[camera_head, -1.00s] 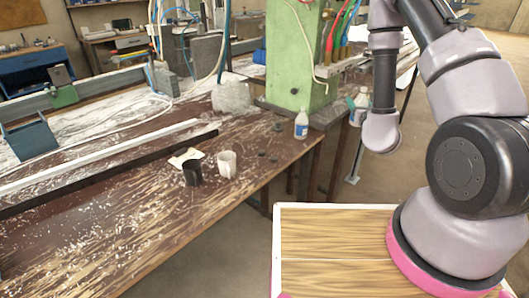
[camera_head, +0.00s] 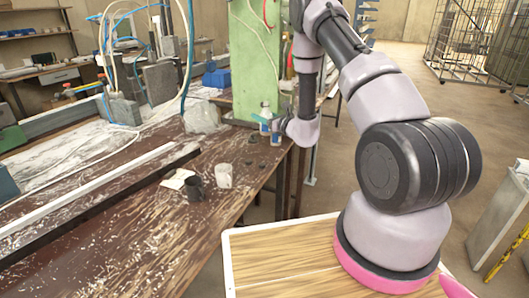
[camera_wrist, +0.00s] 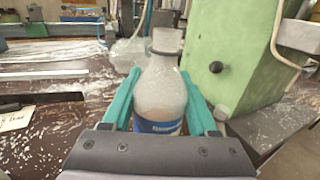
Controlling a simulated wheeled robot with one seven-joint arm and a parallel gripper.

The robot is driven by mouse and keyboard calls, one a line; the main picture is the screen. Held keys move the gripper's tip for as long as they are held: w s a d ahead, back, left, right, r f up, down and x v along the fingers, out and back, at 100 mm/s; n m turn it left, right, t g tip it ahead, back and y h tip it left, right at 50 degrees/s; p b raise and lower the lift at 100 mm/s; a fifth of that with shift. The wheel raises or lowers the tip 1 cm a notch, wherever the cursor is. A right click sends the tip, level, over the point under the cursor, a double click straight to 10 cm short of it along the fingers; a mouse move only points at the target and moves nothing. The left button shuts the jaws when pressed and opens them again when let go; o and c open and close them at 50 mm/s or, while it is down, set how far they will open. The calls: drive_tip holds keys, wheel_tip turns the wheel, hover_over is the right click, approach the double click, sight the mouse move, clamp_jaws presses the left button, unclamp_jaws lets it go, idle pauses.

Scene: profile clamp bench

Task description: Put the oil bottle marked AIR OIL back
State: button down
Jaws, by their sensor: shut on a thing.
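A pale, see-through bottle (camera_wrist: 160,88) with a grey cap and a blue label stands upright between the teal fingers of my gripper (camera_wrist: 160,76). The gripper is shut on it. Its label is partly hidden by the gripper body, and I cannot read the marking. In the head view the held bottle (camera_head: 265,109) and my gripper (camera_head: 262,119) are at the bench's far right, before the green machine.
The green machine (camera_head: 254,62) rises close behind the held bottle and at right in the wrist view. The front bench top is mostly clear.

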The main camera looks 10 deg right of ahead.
sight(262, 126)
wheel_tip(262, 126, down, 5)
drive_tip(key=shift+a+r, duration=0.1)
drive_tip(key=shift+r, duration=0.05)
drive_tip(key=shift+w+f, duration=0.1)
drive_tip(key=shift+f, duration=2.4)
drive_tip(key=shift+f, duration=0.1)
drive_tip(key=shift+c, duration=0.9)
unclamp_jaws()
